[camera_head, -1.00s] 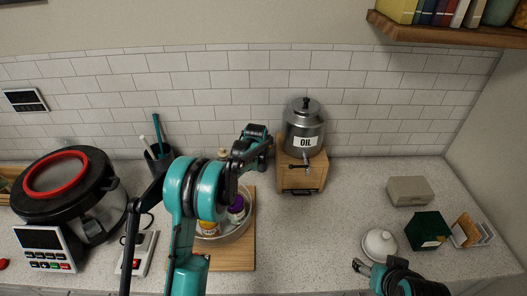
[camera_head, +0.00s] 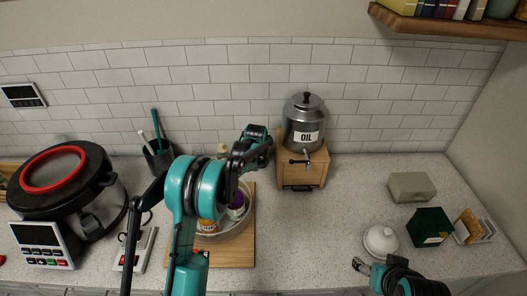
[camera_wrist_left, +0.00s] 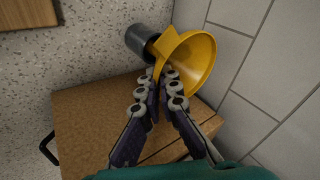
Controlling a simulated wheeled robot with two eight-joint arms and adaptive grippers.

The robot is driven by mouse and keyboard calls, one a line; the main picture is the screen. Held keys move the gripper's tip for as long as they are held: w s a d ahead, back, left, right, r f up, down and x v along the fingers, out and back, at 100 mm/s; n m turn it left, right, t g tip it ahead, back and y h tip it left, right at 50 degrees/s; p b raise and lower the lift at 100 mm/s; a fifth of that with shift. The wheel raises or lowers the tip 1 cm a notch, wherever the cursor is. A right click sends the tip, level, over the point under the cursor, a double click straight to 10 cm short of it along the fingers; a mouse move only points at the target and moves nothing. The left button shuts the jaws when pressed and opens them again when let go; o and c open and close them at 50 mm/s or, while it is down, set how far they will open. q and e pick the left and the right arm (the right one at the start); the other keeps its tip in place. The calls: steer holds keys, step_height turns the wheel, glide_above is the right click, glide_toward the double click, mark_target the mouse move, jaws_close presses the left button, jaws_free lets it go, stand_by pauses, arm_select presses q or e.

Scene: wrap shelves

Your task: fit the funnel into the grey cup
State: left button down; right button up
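The yellow funnel (camera_wrist_left: 200,62) is in the left wrist view, its wide mouth toward the right. My left gripper (camera_wrist_left: 166,78) has its fingertips close together on the funnel's edge. The grey cup (camera_wrist_left: 146,36) is at the funnel's upper left, beyond the wooden box and near the tiled wall. The funnel overlaps the cup in this view; whether its spout is inside cannot be told. In the head view my left arm hides the cup and funnel. My right gripper (camera_head: 361,266) is apart at the lower right, its fingertips parted and empty.
The wooden box (camera_head: 313,174) holds the oil canister (camera_head: 303,128) beside my left wrist. A round pan (camera_head: 244,222) stands on a wooden board (camera_head: 237,258). A white-lidded dish (camera_head: 380,242) and green box (camera_head: 429,227) are near my right gripper.

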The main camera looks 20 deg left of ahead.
arm_select(q)
steer(key=shift+f+b, duration=0.8)
steer(key=shift+f, duration=0.3)
steer(key=c, duration=1.6)
jaws_free()
steer(key=shift+c, duration=0.2)
steer(key=v, duration=1.2)
steer(key=shift+r, duration=0.1)
